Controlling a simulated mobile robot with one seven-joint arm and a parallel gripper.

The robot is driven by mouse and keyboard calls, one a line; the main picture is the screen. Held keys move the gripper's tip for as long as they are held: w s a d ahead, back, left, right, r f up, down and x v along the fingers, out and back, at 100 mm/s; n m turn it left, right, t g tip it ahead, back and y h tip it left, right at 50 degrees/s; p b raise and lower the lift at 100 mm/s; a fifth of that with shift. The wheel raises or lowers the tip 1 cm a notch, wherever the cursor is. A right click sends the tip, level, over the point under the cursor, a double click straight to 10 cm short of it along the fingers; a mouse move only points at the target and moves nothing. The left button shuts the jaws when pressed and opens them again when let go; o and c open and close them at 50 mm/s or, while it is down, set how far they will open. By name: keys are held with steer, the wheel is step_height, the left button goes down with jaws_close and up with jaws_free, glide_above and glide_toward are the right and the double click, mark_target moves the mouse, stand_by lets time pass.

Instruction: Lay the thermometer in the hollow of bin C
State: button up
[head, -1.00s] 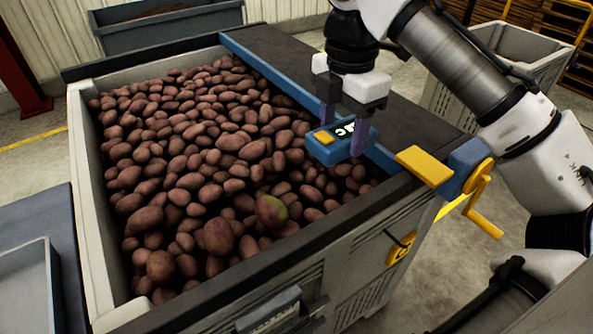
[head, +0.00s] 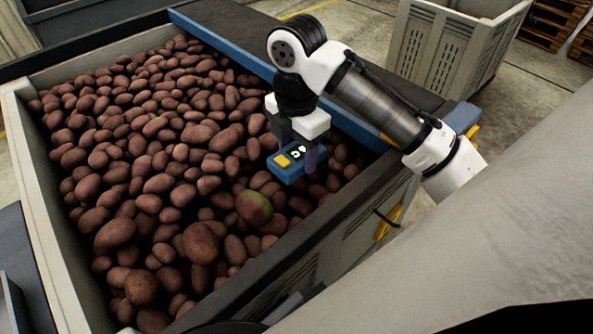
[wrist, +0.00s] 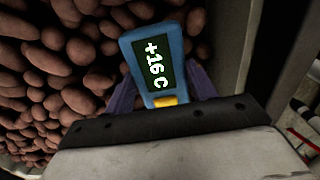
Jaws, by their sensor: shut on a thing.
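The thermometer (head: 296,161) is a small blue box with a dark display and a yellow patch at one end. In the wrist view the thermometer (wrist: 158,62) reads +16 C. My gripper (head: 298,150) is shut on it and holds it over the potatoes, near the right side of the bin. In the wrist view my gripper's purple fingers (wrist: 160,88) sit on both sides of it. The potato bin (head: 40,215) is a grey crate full of reddish potatoes. No letter shows on it, and I cannot make out a clear hollow; the potatoes under my gripper are partly hidden.
A green-tinged potato (head: 254,207) lies just below left of the thermometer. A blue rail (head: 240,70) and a dark belt (head: 235,25) run along the bin's far right side. Another grey crate (head: 445,45) stands on the floor behind.

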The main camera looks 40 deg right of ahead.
mark_target(297, 153)
steer(key=shift+f, duration=3.15)
steer(key=o, duration=1.1)
steer(key=shift+f, duration=0.1)
steer(key=shift+c, duration=0.2)
step_height(297, 153, up, 12)
steer(key=shift+r, duration=0.15)
